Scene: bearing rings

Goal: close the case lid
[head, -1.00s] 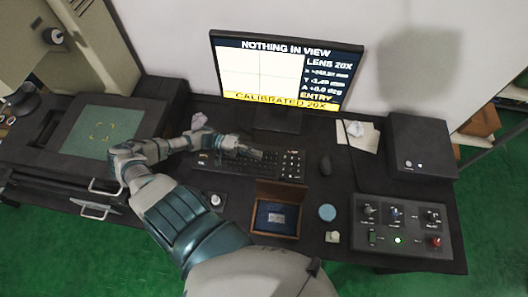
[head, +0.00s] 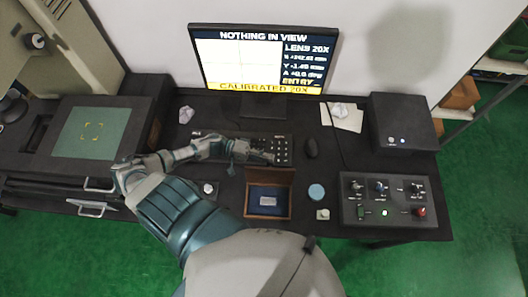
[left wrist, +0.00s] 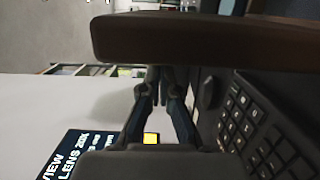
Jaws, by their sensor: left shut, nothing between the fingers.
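The wooden case (head: 250,206) stands open on the dark desk, with a blue lining and a small pale plate inside. Its brown lid (head: 270,177) stands raised along the far side. In the left wrist view the lid (left wrist: 200,38) crosses the top as a brown bar, close to the fingers. My left gripper (head: 268,158) is over the keyboard, just behind the lid; its fingers (left wrist: 160,72) are together and empty. Whether they touch the lid I cannot tell. My right gripper is not in view.
The keyboard (head: 210,152) lies under my left gripper, with a mouse (head: 311,148) to its right. A blue round disc (head: 316,192) and a control box (head: 390,208) stand right of the case. The monitor (head: 264,60) is behind.

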